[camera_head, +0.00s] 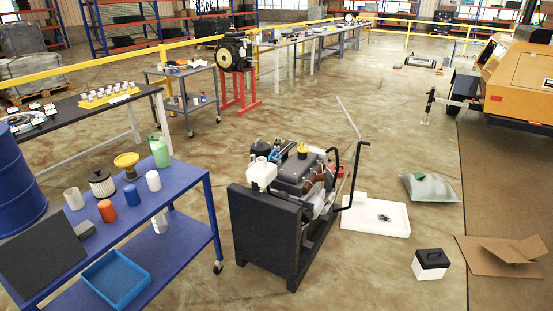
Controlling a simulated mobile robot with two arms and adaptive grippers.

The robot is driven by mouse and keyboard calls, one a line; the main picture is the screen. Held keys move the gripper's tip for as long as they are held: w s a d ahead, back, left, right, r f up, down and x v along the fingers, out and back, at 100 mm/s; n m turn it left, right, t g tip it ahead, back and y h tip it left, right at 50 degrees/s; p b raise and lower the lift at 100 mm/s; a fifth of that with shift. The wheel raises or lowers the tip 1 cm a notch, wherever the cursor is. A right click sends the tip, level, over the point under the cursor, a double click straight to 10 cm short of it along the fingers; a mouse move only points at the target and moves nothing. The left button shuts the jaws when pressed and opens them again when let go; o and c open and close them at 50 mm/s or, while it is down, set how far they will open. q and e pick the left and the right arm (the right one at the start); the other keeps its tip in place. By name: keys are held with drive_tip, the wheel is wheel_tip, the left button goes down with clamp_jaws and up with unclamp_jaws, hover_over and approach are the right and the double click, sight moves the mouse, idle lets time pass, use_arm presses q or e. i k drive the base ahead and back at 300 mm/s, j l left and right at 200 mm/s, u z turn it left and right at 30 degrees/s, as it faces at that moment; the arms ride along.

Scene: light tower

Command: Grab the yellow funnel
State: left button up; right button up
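The yellow funnel (126,160) stands on the blue cart (196,200) at the left, wide mouth up. It is between a black-and-white ribbed filter (101,183) and a green bottle (159,151). Neither of my grippers is in the head view.
White cups and an orange cylinder (107,211) stand near the funnel. A blue drum (20,175) and a dark panel (40,252) are at the cart's left. A machine with a black panel (265,235) stands right of the cart. Open floor lies beyond.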

sight(127, 161)
drive_tip(key=u, duration=0.5)
drive_tip(key=i+l+u, duration=0.1)
drive_tip(key=i+u, duration=0.35)
drive_tip(key=i+l+u, duration=0.25)
drive_tip(key=u, duration=0.15)
drive_tip(key=i+l+u, duration=0.3)
drive_tip(key=u, duration=0.15)
